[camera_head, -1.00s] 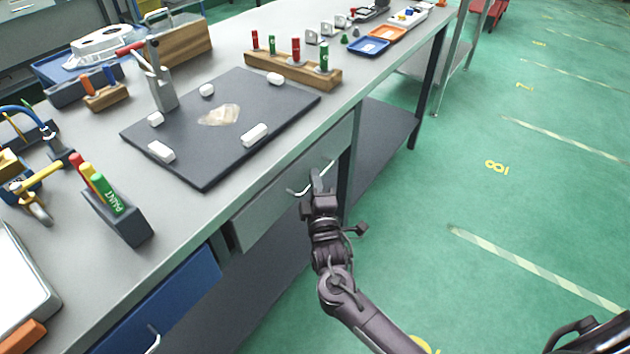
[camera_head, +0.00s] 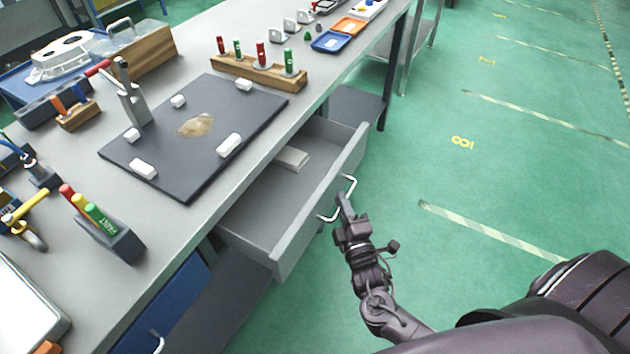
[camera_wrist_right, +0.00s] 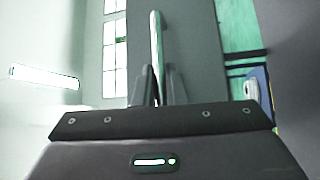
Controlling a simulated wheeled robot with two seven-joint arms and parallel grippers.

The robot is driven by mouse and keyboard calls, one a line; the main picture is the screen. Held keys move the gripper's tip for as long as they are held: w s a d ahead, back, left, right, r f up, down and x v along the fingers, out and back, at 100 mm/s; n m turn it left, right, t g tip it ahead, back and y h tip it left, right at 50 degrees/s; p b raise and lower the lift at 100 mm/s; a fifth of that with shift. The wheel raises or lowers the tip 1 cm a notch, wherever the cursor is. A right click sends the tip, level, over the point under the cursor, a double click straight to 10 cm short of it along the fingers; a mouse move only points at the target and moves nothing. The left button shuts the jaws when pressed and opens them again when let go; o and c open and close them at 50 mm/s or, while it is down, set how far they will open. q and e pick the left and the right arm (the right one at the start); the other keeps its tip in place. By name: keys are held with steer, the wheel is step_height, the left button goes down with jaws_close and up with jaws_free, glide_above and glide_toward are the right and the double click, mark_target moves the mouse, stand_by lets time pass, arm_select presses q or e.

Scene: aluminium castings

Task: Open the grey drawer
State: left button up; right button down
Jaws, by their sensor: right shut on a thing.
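The grey drawer (camera_head: 322,203) stands pulled out from under the workbench in the head view, with its inside showing. A light block-like thing (camera_head: 291,158) lies inside it near the back. The drawer's pale bar handle (camera_head: 350,186) is on its front face. My right gripper (camera_head: 343,204) is at the handle, shut on it. In the right wrist view the handle (camera_wrist_right: 157,50) runs up from between the two dark fingers (camera_wrist_right: 159,88). My left gripper is in neither view.
The grey workbench top (camera_head: 75,255) carries a dark board (camera_head: 190,165) with white blocks, a wooden rack (camera_head: 258,78) with red and green pieces, and a marker holder (camera_head: 115,240). A blue drawer (camera_head: 180,305) below is shut. Green floor on the right is clear.

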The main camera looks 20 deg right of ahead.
steer(key=s+d+p, duration=0.3)
steer(key=s+d, duration=0.6)
steer(key=s, duration=0.2)
steer(key=shift+s+p, duration=0.2)
steer(key=shift+p, duration=0.2)
steer(key=c, duration=1.5)
jaws_free()
steer(key=shift+a, duration=0.1)
steer(key=s+a+f+b, duration=0.1)
steer(key=s, duration=0.6)
steer(key=shift+s, duration=0.3)
steer(key=shift+f, duration=0.15)
